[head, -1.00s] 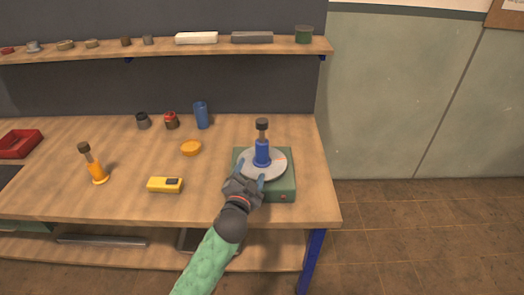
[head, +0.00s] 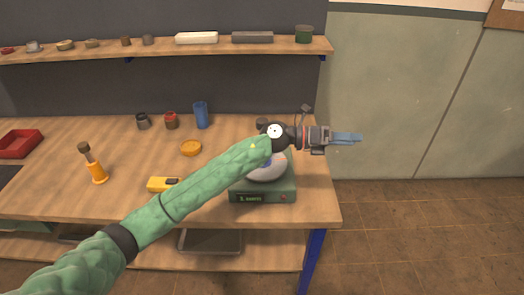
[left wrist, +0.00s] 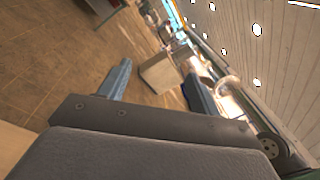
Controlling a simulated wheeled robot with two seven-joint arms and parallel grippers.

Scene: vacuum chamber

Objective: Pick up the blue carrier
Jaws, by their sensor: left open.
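The blue carrier is almost wholly hidden behind my left arm in the head view. Only what looks like its dark knob (head: 262,122) shows above the arm. The green scale (head: 284,188) stands at the table's right end, its round grey plate (head: 266,174) partly covered by my arm. My left gripper (head: 358,138) is past the scale to the right, pointing right over the floor beyond the table edge. In the left wrist view its two blue fingers (left wrist: 158,72) are apart with nothing between them. My right gripper is not in view.
A yellow-orange carrier (head: 98,174) stands at left. A yellow device (head: 160,184), an orange disc (head: 190,148), a blue cylinder (head: 201,115) and two small jars (head: 171,121) are on the table (head: 240,212). A shelf (head: 150,51) runs above. Floor at right is clear.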

